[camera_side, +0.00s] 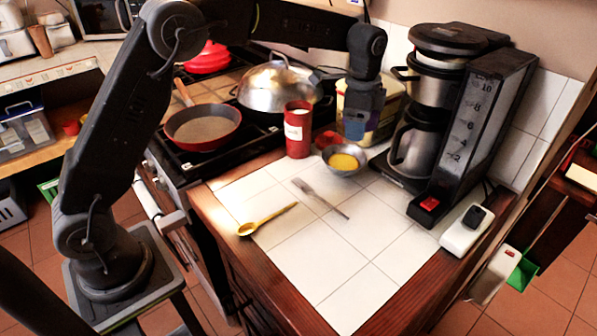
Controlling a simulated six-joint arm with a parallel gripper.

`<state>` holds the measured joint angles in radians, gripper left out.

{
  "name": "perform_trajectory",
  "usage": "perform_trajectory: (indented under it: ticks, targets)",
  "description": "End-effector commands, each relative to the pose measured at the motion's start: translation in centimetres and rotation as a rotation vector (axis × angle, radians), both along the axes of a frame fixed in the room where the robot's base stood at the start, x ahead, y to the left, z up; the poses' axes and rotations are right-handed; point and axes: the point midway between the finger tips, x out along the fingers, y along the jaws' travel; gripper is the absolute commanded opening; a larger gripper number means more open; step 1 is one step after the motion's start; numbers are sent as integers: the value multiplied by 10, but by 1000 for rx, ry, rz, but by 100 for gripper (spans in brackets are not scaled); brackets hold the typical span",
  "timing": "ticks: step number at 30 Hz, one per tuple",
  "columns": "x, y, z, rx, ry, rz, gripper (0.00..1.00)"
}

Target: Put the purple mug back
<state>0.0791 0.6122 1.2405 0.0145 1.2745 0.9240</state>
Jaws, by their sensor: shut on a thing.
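My gripper (361,113) points down at the back of the tiled counter, in front of a yellowish tin. It is shut on a small bluish-purple thing, which looks like the purple mug (354,129). The mug is just above and behind a metal bowl with yellow contents. The gripper and the mug overlap the tin in this view, and much of the mug's shape is hidden. I cannot tell whether the mug touches the counter.
A red cup (298,130) stands left of the metal bowl (344,160). The tin (392,112) is behind the gripper. A coffee maker (440,130) stands to the right. A fork (320,198) and yellow spoon (266,219) lie in front. The front counter (350,265) is clear.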

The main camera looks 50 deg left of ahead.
Motion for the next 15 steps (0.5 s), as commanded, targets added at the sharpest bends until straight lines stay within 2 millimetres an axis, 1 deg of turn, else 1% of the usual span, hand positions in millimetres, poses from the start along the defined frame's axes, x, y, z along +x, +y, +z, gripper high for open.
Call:
perform_trajectory:
  ticks: [1,6,9,11,15]
  targets:
    - [1,0,12,-1,-9,0,14]
    - [0,1,42,-1,-8,3,14]
    - [-8,22,42,1,-3,66,14]
    - [-13,33,43,0,-4,101,14]
    - [-29,63,47,2,-4,200,14]
